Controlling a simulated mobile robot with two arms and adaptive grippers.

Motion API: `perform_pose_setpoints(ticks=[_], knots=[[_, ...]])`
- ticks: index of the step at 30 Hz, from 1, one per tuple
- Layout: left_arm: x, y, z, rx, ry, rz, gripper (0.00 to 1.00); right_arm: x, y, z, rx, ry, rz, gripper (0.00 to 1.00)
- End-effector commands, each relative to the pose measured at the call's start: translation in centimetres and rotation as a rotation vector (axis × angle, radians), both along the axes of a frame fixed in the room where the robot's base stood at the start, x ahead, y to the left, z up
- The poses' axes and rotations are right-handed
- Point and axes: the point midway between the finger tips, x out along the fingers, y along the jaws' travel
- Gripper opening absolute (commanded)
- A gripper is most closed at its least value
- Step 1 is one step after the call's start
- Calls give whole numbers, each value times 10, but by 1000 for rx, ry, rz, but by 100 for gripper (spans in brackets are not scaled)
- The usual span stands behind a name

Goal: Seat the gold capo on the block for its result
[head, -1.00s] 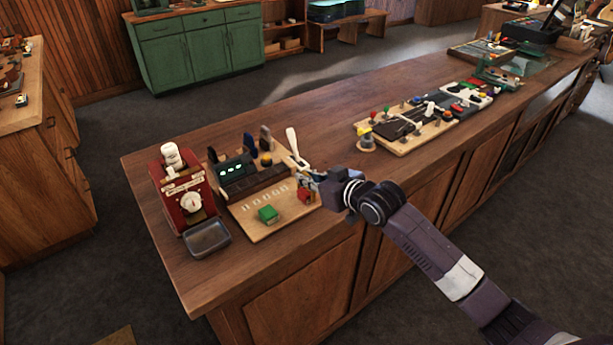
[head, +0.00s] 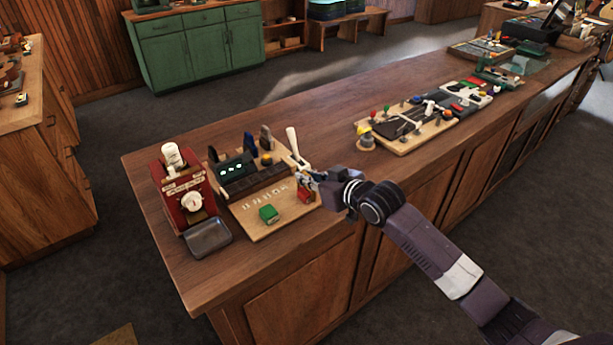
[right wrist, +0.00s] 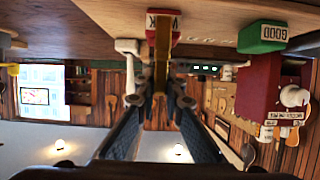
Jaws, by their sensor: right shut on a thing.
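My right gripper (head: 311,178) is at the right end of the light wooden board (head: 255,228), next to a red block (head: 305,196). In the right wrist view, which is upside down, the gripper (right wrist: 160,92) is shut on a narrow gold piece, the gold capo (right wrist: 161,62). The capo overlaps the red block (right wrist: 176,29); I cannot tell whether they touch. A green block (head: 268,214) stands on the board to the left. It shows a GOOD label in the wrist view (right wrist: 262,36). My left gripper is not in view.
A red machine (head: 180,180) with a white dial and a grey tray (head: 208,238) stands left of the board. A dark rack with green lights (head: 238,168) and a white-handled lever (head: 292,142) stand behind. The counter's middle (head: 325,120) is clear.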

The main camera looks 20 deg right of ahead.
Motion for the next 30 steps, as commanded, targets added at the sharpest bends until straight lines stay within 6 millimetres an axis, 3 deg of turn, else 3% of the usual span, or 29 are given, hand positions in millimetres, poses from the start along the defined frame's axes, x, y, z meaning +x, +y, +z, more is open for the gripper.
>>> perform_pose_setpoints(ticks=[21,22,23,30], knots=[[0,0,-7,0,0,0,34,0,0,-12,0,0,0,0],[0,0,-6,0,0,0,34,0,0,-11,0,0,0,12],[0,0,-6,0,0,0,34,0,0,-11,0,0,0,15],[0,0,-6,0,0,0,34,0,0,-11,0,1,0,16]])
